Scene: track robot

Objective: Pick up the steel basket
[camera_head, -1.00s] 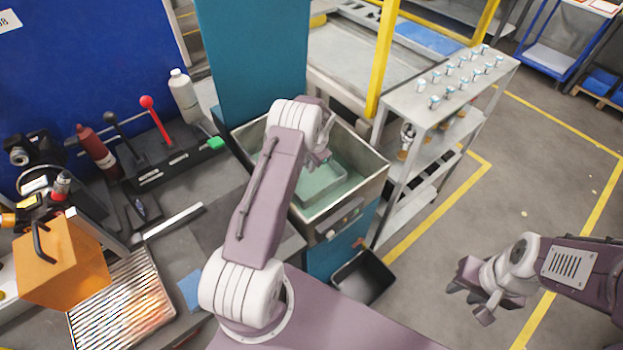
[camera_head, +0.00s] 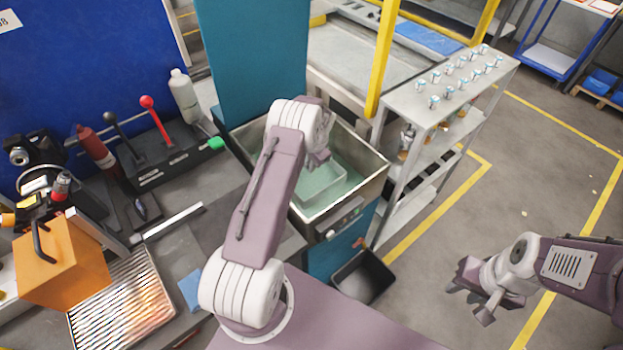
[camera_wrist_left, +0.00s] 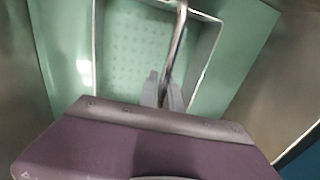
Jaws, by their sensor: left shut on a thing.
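The steel basket (camera_head: 322,187) is a rectangular open-topped box inside the tank of pale green liquid, in the middle of the head view. In the left wrist view its thin metal rim (camera_wrist_left: 207,62) and perforated floor show, with a bar handle (camera_wrist_left: 178,42) rising above it. My left gripper (camera_wrist_left: 163,95) is shut on this handle. In the head view the left gripper (camera_head: 318,160) is over the basket, partly hidden by its own wrist. My right gripper (camera_head: 472,295) hangs empty above the floor at the right; its jaw gap is unclear.
The steel tank wall (camera_head: 368,180) surrounds the basket closely. A metal shelf cart (camera_head: 445,85) stands right of the tank, and a teal panel (camera_head: 250,60) behind it. A black bin (camera_head: 362,277) is in front.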

